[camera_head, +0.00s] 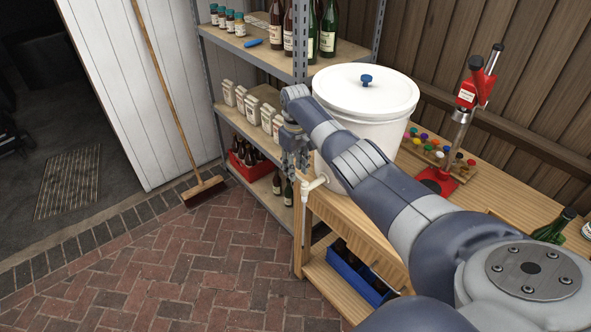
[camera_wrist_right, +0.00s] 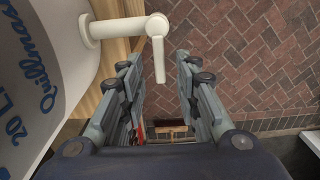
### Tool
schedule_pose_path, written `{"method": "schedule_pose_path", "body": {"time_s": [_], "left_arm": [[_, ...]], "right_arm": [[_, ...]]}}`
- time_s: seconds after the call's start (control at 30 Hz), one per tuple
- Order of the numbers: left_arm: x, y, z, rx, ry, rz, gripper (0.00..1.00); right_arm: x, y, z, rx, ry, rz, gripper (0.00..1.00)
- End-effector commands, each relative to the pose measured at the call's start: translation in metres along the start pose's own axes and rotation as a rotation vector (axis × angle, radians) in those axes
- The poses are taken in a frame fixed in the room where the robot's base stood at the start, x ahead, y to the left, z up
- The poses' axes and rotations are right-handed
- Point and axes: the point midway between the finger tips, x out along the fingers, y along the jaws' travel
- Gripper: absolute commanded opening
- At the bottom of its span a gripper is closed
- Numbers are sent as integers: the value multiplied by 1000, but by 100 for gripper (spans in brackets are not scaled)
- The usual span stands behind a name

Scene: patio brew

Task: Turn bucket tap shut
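The white bucket (camera_head: 385,122) with a blue-knobbed lid stands on the wooden bench. Its white tap (camera_head: 313,184) sticks out low on the bucket's front, past the bench edge. In the right wrist view the tap (camera_wrist_right: 115,28) runs out from the bucket wall (camera_wrist_right: 35,75) and a flat white arm (camera_wrist_right: 158,55) extends from its end. My right gripper (camera_head: 293,160) is close beside the tap. In the right wrist view its fingers (camera_wrist_right: 158,66) are open, with the white arm's end between the tips and gaps on both sides. My left gripper is not in view.
A metal shelf (camera_head: 275,62) with bottles, jars and boxes stands behind my right gripper. A red bottle capper (camera_head: 437,180) and coloured caps are on the bench, right of the bucket. A blue crate (camera_head: 350,268) sits below. A broom (camera_head: 203,189) leans left; brick floor is clear.

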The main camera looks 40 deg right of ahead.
Motion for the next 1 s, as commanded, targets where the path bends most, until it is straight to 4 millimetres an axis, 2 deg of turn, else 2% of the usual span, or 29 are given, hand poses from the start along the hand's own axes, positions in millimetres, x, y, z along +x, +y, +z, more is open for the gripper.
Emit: {"method": "schedule_pose_path", "body": {"time_s": [0.3, 0.5, 0.7, 1.0], "left_arm": [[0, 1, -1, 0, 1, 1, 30], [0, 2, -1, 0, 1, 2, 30], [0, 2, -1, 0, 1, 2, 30], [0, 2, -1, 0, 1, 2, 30]], "right_arm": [[-66, 1, -1, 0, 6, 2, 30], [-97, 0, -1, 0, 3, 1, 30], [-108, 0, 0, 1, 1, 1, 30], [-109, 0, 0, 1, 1, 1, 30]]}}
